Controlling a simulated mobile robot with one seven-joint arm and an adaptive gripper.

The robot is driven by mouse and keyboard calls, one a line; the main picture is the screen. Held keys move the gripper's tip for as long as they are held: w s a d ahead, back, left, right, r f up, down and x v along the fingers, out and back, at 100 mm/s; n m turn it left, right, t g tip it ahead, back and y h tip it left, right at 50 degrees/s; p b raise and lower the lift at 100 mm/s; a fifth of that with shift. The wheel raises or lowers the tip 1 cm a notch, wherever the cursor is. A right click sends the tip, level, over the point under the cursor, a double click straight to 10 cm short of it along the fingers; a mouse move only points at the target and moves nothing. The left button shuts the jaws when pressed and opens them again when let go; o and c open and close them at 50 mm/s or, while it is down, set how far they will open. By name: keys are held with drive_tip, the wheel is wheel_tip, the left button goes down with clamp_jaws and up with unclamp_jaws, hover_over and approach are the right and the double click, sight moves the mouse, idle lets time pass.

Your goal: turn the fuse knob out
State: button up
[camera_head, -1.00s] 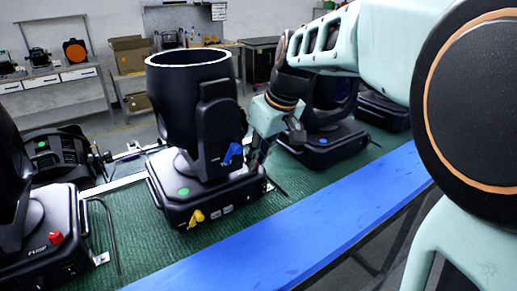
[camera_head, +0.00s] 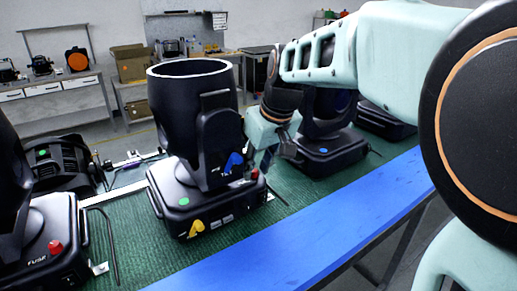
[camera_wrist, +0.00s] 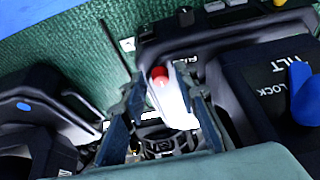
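The red fuse knob (camera_head: 254,174) stands on the base top of the middle moving-head lamp (camera_head: 205,130), at the right side near the tilt lock. In the wrist view the red knob (camera_wrist: 160,77) lies near the fingertips, in the gap between them, beside a partly hidden label. My gripper (camera_head: 265,162) is just right of the knob in the head view. In the wrist view my gripper (camera_wrist: 158,95) is open, one finger on each side, with visible room between. I cannot tell whether either finger touches the knob. A white piece (camera_wrist: 180,108) shows between the fingers.
The blue tilt-lock lever (camera_wrist: 303,92) is close on the right. Another lamp (camera_head: 325,150) stands close on the gripper's right, and one with its own red knob (camera_head: 55,247) stands at left. A blue strip (camera_head: 280,250) runs along the front of the green mat.

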drive_tip(key=v, duration=0.7)
drive_tip(key=shift+r, duration=0.2)
drive_tip(key=shift+s+d, duration=0.1)
drive_tip(key=shift+c, duration=0.3)
